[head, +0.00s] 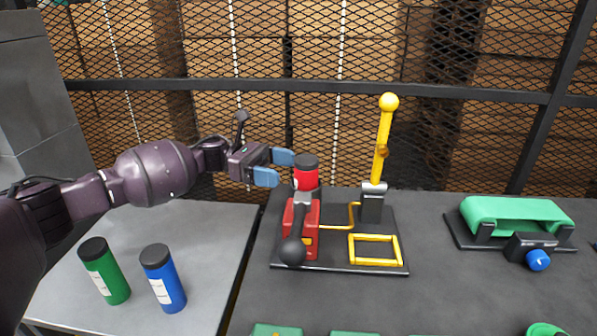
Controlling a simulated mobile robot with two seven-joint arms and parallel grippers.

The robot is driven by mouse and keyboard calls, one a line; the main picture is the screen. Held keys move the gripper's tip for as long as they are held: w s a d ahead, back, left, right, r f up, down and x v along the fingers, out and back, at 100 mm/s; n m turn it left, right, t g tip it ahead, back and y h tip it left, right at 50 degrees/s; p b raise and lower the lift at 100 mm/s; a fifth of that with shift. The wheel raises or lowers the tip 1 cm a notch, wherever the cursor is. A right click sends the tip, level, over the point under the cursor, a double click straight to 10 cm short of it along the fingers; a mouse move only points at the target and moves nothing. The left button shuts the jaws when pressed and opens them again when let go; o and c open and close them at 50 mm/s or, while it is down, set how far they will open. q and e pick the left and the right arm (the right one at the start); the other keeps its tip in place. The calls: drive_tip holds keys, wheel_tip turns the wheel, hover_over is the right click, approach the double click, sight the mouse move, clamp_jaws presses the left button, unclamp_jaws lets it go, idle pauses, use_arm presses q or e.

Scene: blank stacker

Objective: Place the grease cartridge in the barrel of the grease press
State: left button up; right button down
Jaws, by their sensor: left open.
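A red cartridge with a black cap (306,178) stands upright at the grease press (340,266), just behind its red block and black ball-ended lever. Its lower part is hidden, so I cannot tell how deep it sits in the barrel. The press has a dark base plate, a tall yellow lever with a ball top (382,145) and a yellow square frame. My left gripper (276,167) is open, its blue fingertips just left of the red cartridge, and holds nothing. A green cartridge (105,272) and a blue cartridge (163,280), both black-capped, stand on the light grey table at left.
A green belt device with a blue knob (515,222) sits at right on the dark table (430,295). Green items (275,330) show at the bottom edge. A mesh fence (330,50) stands behind. A gap separates the light table (205,230) from the dark one.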

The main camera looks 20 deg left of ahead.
use_arm(q)
drive_tip(key=a, duration=0.5)
drive_tip(key=shift+a, duration=0.35)
drive_tip(key=shift+r, duration=0.1)
